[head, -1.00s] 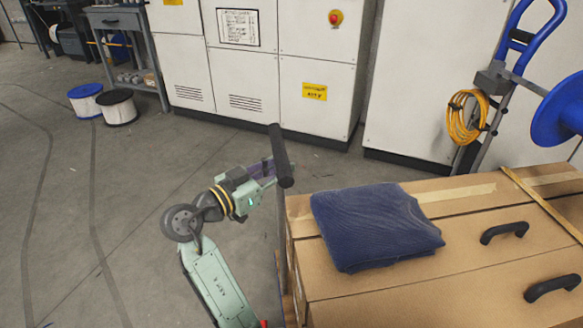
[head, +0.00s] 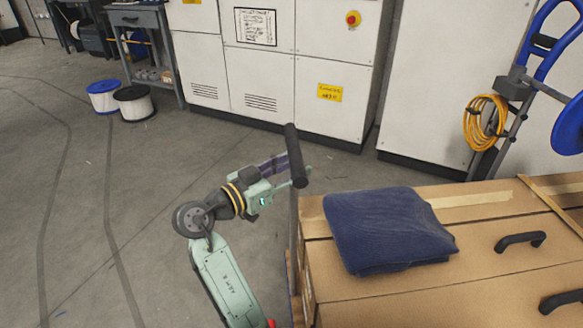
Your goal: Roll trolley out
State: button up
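The trolley's black push bar (head: 296,155) stands on a grey post (head: 294,225) at the left end of a load of brown cardboard boxes (head: 420,290). The trolley's deck is mostly hidden under the boxes; only a sliver of its left edge shows. My gripper (head: 287,173) is at the push bar, reaching from the left. Its fingers pass behind or around the bar, and the bar hides their tips. I cannot tell whether they are closed on it.
A folded blue blanket (head: 388,230) and black handles (head: 520,241) are on the boxes. White cabinets (head: 330,60) stand behind, with a blue hand truck (head: 515,85) and yellow cable (head: 486,122) at right. The floor (head: 90,220) at left is clear.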

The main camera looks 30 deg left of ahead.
jog(key=v, duration=1.2)
